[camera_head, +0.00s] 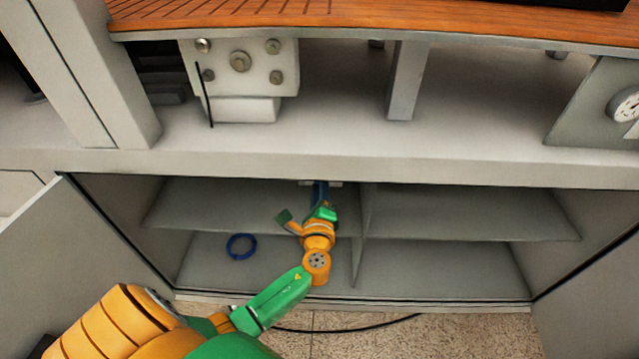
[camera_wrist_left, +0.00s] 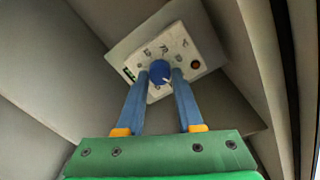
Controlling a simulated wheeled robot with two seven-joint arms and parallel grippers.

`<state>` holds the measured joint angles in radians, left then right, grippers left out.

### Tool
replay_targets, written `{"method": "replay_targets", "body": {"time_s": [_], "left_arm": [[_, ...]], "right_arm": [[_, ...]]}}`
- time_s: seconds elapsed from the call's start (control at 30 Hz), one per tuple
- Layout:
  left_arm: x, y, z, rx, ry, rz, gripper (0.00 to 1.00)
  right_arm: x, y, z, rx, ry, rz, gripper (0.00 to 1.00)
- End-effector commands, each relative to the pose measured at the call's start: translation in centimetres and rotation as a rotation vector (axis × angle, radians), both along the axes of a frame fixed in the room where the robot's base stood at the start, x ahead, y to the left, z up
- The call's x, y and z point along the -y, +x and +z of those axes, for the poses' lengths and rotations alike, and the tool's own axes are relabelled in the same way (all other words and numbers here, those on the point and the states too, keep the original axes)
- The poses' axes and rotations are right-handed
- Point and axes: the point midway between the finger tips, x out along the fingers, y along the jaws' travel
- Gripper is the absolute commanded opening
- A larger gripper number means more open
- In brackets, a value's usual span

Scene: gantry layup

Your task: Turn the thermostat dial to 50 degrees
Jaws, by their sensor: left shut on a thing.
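The thermostat is a pale panel (camera_wrist_left: 187,43) with dark markings, a small orange-red round spot and a green patch, seen in the left wrist view. Its blue round dial (camera_wrist_left: 160,71) sits between the two blue fingers of my left gripper (camera_wrist_left: 162,76), which is shut on it. A pale pointer mark shows on the dial, but the degree setting is too small to read. In the head view my left arm reaches into the open cabinet, and the left gripper (camera_head: 319,192) is at the top of the opening, where the dial is hidden. My right gripper is not in view.
The cabinet has a shelf (camera_head: 430,212) and a middle divider around my arm. A blue ring (camera_head: 241,246) lies on the cabinet floor at left. An open door (camera_head: 85,265) stands at left. A black cable (camera_head: 350,329) lies on the floor in front.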

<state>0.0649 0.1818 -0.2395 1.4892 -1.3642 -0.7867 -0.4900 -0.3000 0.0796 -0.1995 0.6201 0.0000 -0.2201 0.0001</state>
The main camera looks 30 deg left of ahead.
Motion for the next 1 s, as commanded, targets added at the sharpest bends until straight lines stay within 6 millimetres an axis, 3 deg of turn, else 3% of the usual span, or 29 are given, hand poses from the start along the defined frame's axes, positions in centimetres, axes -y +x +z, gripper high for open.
{"method": "replay_targets", "body": {"time_s": [0.5,1.0], "left_arm": [[0.0,0.0,-0.1,-0.192,0.309,-0.001,0.00],[0.0,0.0,-0.2,-0.242,0.391,0.000,0.00]], "right_arm": [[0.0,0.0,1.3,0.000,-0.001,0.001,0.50],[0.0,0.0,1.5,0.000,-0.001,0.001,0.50]]}}
